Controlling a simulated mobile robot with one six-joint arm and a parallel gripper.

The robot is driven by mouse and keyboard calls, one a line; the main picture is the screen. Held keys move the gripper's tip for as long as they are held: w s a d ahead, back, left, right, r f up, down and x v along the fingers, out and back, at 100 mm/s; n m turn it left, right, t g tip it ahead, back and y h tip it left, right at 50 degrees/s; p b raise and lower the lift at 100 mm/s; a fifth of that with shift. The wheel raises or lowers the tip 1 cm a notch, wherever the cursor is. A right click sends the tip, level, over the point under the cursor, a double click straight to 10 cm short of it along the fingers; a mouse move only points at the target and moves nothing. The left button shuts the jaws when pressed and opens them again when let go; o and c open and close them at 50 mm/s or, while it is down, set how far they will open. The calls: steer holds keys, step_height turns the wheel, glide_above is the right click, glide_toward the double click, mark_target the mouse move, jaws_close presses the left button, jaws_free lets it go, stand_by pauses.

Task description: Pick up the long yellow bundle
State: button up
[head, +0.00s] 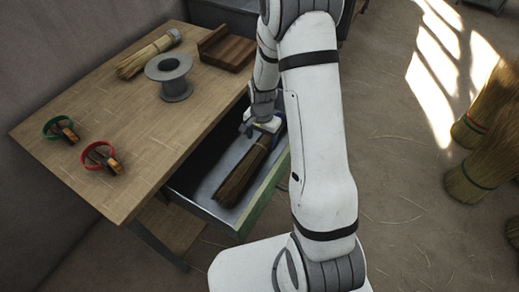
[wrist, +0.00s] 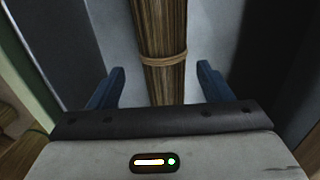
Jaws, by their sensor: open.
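A long straw bundle (head: 240,176), brownish yellow, lies lengthwise in the open metal drawer (head: 200,188) under the table. In the wrist view the bundle (wrist: 162,25) runs upright through the middle, with a tan tie band (wrist: 164,60) around it. My gripper (head: 260,126) is at the far end of this bundle in the head view. In the wrist view my gripper (wrist: 160,68) is open, one blue finger on each side of the bundle near the band, with a gap on both sides. The bundle's near end is hidden behind the gripper body in the wrist view.
A shorter, paler straw bundle (head: 147,55), a grey spool (head: 170,77), a wooden tray (head: 227,47) and green- and red-ringed tools (head: 61,129) (head: 101,157) are on the wooden table (head: 120,110). The drawer walls flank the gripper. Standing straw bundles (head: 485,165) are at right.

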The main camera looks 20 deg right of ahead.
mark_target(260, 144)
steer(key=f, duration=0.5)
steer(key=shift+a+f, duration=0.25)
steer(key=shift+a, duration=0.05)
steer(key=shift+r, duration=0.1)
steer(key=c, duration=1.2)
